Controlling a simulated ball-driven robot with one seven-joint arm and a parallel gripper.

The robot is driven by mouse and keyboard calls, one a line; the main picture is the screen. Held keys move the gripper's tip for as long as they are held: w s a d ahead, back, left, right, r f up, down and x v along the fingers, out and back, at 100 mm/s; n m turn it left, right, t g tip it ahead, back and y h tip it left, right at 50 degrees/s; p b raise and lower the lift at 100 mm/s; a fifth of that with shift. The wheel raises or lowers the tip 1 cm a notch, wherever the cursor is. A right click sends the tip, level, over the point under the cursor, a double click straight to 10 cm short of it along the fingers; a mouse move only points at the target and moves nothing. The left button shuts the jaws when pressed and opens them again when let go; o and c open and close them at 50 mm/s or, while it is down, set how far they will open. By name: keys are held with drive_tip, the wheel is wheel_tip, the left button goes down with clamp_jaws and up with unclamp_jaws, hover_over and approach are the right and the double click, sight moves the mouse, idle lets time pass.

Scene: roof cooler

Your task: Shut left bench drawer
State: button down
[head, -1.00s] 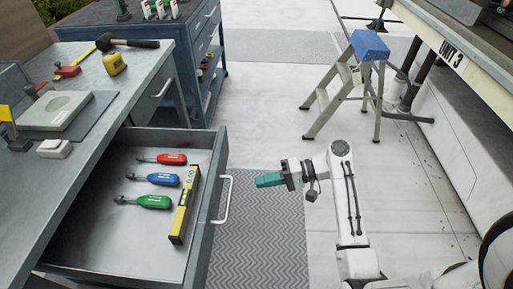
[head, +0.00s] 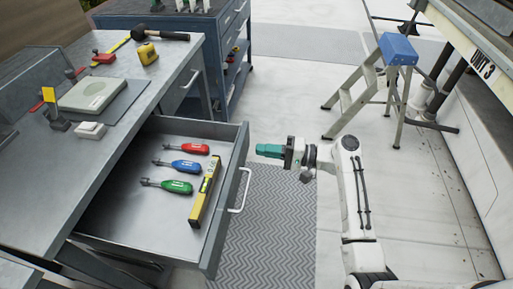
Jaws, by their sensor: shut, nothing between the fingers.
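The left bench drawer (head: 140,222) stands pulled open from the grey bench (head: 60,185). Its front panel carries a pale bar handle (head: 241,190) facing right. Inside lie a red screwdriver (head: 193,148), a blue screwdriver (head: 185,166), a green screwdriver (head: 172,186) and a yellow level (head: 205,190). My gripper (head: 262,150) has green fingers, is shut and empty, and points left towards the drawer front's far end. A small gap shows between the fingertips and the drawer front in the picture.
A hammer (head: 160,34), a yellow tape measure (head: 147,54) and a pale flat device (head: 94,95) lie on the bench. A blue cabinet (head: 225,50) stands behind. A step stool (head: 385,80) is at right. A grey mat (head: 265,235) covers the floor beside the drawer.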

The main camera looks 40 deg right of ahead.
sight(245, 147)
drive_tip(key=shift+x, duration=1.4)
drive_tip(key=shift+w, duration=0.1)
drive_tip(key=shift+w+a, duration=0.2)
drive_tip(key=shift+a, duration=0.05)
drive_tip(key=b+x, duration=0.4)
drive_tip(key=x, duration=1)
drive_tip(key=b+x, duration=0.5)
drive_tip(key=x, duration=1)
drive_tip(key=shift+w+f, duration=0.1)
drive_tip(key=shift+f, duration=0.1)
drive_tip(key=shift+w+a+r+b, duration=0.15)
drive_tip(key=shift+w+a+b, duration=0.15)
drive_tip(key=shift+w+b, duration=0.1)
drive_tip(key=shift+r, duration=0.15)
drive_tip(key=shift+a+r, duration=0.1)
